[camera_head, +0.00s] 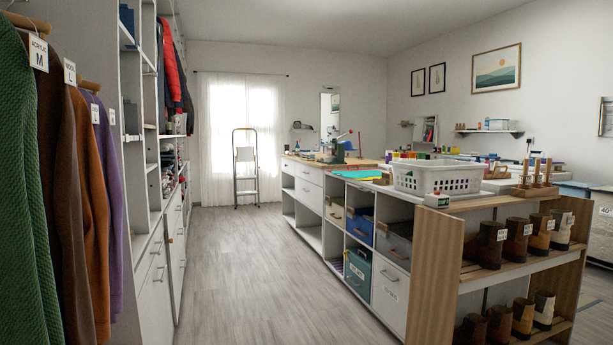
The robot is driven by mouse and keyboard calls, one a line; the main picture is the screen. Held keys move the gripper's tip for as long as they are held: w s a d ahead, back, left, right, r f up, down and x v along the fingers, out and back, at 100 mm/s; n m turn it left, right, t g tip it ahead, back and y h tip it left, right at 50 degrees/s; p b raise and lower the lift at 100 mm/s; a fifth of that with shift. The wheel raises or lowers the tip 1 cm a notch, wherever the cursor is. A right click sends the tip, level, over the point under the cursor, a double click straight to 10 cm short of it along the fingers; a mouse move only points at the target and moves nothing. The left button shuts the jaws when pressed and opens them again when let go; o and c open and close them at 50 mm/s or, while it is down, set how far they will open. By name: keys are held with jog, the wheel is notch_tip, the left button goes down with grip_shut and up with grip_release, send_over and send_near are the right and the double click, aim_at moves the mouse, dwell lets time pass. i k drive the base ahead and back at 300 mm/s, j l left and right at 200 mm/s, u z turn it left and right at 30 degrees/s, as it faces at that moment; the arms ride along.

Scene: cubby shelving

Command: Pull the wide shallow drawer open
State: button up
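The long white island unit in the middle right has two stacked, wide white drawer fronts near its far end, an upper one (309,174) and a lower one (309,194). Both look shut. Other drawer fronts show on the left cabinet, one with a bar handle (157,247), seen at a steep angle and looking shut. I cannot tell for sure which front is the wide shallow drawer. My gripper and arm are not in view.
A clear grey wood floor aisle (235,270) runs between the left shelving and the island. Hanging clothes (75,190) crowd the near left. A wooden boot rack (433,270) stands near right. A stepladder (245,168) stands by the far window.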

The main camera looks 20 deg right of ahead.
aim_at(314, 175)
jog(key=i+z, duration=0.1)
jog(key=z, duration=0.5)
jog(key=i+j, duration=0.1)
jog(key=i, duration=6.7)
